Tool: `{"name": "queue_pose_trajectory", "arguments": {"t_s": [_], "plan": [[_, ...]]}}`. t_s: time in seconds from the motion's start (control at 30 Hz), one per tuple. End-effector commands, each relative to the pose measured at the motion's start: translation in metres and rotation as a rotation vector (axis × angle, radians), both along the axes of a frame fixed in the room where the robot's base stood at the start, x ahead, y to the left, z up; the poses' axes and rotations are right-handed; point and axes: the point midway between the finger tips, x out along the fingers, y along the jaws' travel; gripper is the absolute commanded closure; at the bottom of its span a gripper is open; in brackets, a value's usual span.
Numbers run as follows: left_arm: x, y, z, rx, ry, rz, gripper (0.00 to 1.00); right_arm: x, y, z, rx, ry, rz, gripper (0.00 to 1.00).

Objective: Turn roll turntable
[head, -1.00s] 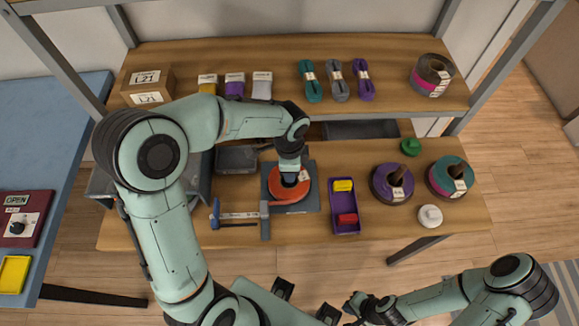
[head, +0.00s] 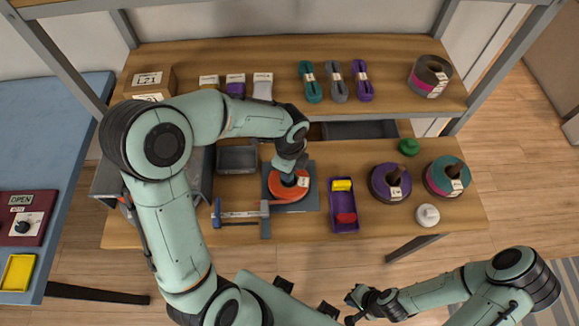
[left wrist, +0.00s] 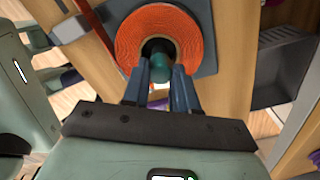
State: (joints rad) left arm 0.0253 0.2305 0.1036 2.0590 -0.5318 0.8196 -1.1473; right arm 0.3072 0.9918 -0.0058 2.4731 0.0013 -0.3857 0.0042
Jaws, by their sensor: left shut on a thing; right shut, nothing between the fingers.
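An orange roll (head: 274,190) with a white label (head: 303,182) lies flat on the grey-blue square turntable base (head: 312,202) at the middle of the bench. In the left wrist view the orange roll (left wrist: 130,42) fills the top, with a dark hole and a teal post (left wrist: 162,62) at its centre. My left gripper (left wrist: 160,75) reaches down over the roll, its blue fingers on either side of the post and shut on it. In the head view its fingertips are largely hidden by the wrist. My right gripper (head: 352,300) is shut and empty, in front of the bench.
A blue clamp (head: 235,215) is left of the turntable. A purple tray (head: 344,223) with yellow and red pieces is right of it, then a purple roll (head: 380,192), a teal roll (head: 434,178) and a white knob (head: 427,216). Cord bundles lie on the upper shelf (head: 390,60).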

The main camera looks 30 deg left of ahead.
Motion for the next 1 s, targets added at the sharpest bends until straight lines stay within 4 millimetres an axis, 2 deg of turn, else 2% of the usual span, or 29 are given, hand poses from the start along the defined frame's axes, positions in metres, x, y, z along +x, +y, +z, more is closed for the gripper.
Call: {"name": "queue_pose_trajectory", "arguments": {"t_s": [1.0], "plan": [[0.004, 0.001, 0.004, 0.003, -0.010, -0.507, 1.00, 0.028, 0.000, 0.031, 0.000, -0.031, 0.000, 1.00]]}}
